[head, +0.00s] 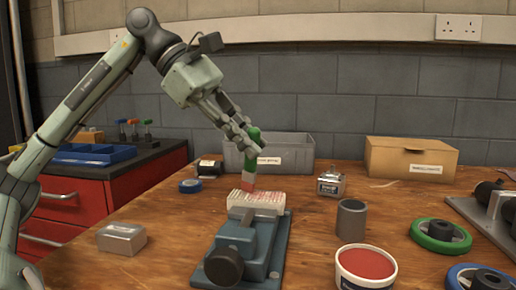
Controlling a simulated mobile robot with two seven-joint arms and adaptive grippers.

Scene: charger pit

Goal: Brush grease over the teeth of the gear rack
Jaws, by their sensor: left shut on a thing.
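My left gripper (244,136) comes in from the upper left and is shut on a brush (246,157) with a green handle. The brush points down, and its red-tinged tip is at the top of the pale gear rack (262,203). Red streaks of grease show on the rack. The rack sits in the blue-grey vise (238,248) at the front middle of the table. A white tub of red grease (365,265) stands at the front right. My right gripper does not show.
A green-rimmed wheel (440,236) lies further right. A grey bin (288,153) and cardboard box (411,158) stand behind. A silver box (122,238) sits at the left.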

